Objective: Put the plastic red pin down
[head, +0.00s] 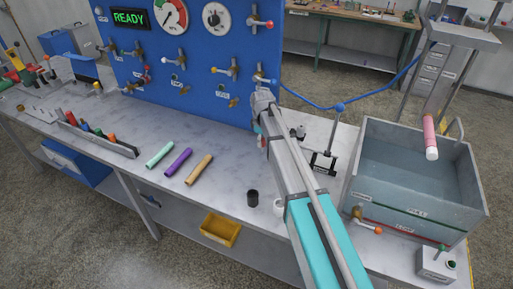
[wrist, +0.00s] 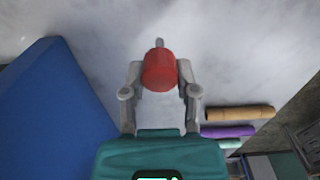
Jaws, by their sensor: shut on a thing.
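The red pin (wrist: 160,72), a short cylinder with a thin grey tip, is between the fingers of my gripper (wrist: 160,75) in the wrist view. The gripper is shut on it. Its grey tip points to the top of the picture, with the grey bench top (wrist: 240,55) behind it. I cannot tell whether the pin touches the bench. In the head view my arm reaches in front of the blue panel (head: 190,55) and hides most of the gripper and pin.
Green (head: 160,154), purple (head: 178,162) and tan (head: 199,169) tubes lie on the bench left of my arm. A black cup (head: 253,198) stands nearer the front. A grey tank (head: 365,180) stands at the right. Valves stick out of the panel.

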